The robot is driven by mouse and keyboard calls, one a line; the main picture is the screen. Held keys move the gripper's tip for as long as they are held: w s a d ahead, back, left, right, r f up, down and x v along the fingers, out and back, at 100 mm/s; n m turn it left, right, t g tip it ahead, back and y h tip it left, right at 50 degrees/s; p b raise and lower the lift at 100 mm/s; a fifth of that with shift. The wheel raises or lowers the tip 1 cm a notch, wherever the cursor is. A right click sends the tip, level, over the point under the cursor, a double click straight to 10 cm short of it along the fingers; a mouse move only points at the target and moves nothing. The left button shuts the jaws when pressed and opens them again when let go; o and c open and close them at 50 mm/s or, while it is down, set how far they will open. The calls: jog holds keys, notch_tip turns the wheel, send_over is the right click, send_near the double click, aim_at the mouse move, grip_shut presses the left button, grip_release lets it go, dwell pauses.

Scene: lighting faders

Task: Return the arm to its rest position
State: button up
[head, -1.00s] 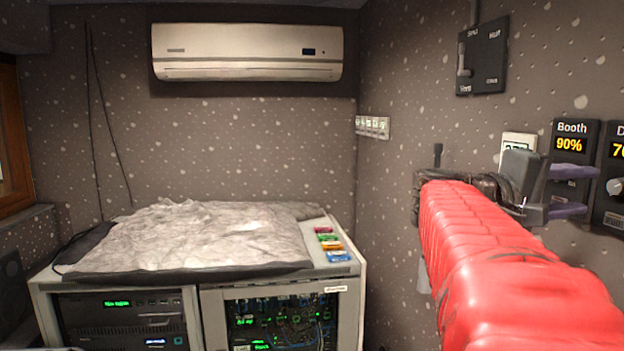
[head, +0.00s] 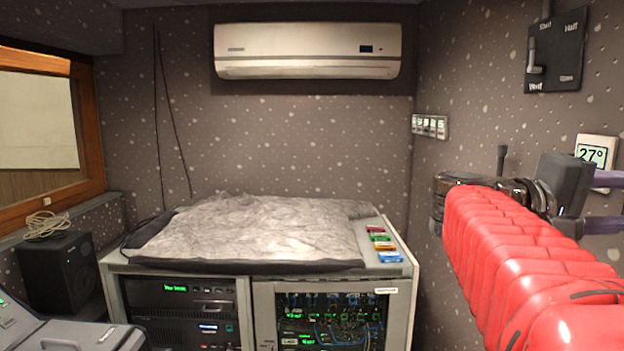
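My arm, in a red ribbed sleeve (head: 515,260), reaches from the lower right corner of the head view toward the right wall. My gripper (head: 608,202) is at the right edge, with its two purple fingers pointing right and apart. Bare wall shows between them, and I see nothing held. The fingertips are partly cut off by the frame edge. The Booth fader panel is out of view.
A white 27° thermostat (head: 596,151) and a black switch box (head: 556,52) are on the right wall near my gripper. A cloth-covered rack cabinet (head: 259,287) stands ahead. A speaker (head: 62,272) and window (head: 40,135) are at left.

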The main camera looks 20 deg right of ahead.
jog(key=w+a+f+n+t+y, duration=0.1)
jog(key=w+f+t+y, duration=0.1)
jog(key=f, duration=0.5)
jog(key=w+a+f+n+t+y, duration=0.1)
jog(key=w+f+t+y, duration=0.1)
jog(key=f, duration=0.5)
jog(key=w+a+f+n+t+y, duration=0.1)
jog(key=w+a+f+t+y, duration=0.3)
jog(key=a+f, duration=0.65)
jog(key=w+a+f+n+t+y, duration=0.1)
jog(key=a+f+y, duration=0.2)
jog(key=a, duration=0.7)
jog(key=w+a+f+n+t+y, duration=0.1)
jog(key=a+f, duration=0.3)
jog(key=a, duration=0.6)
jog(key=w+a+f+n+t+y, duration=0.1)
jog(key=a+f+y, duration=0.3)
jog(key=a, duration=0.6)
jog(key=shift+w+f+t+y, duration=0.3)
jog(key=shift+t, duration=0.5)
jog(key=shift+c, duration=1.2)
jog(key=shift+d, duration=0.15)
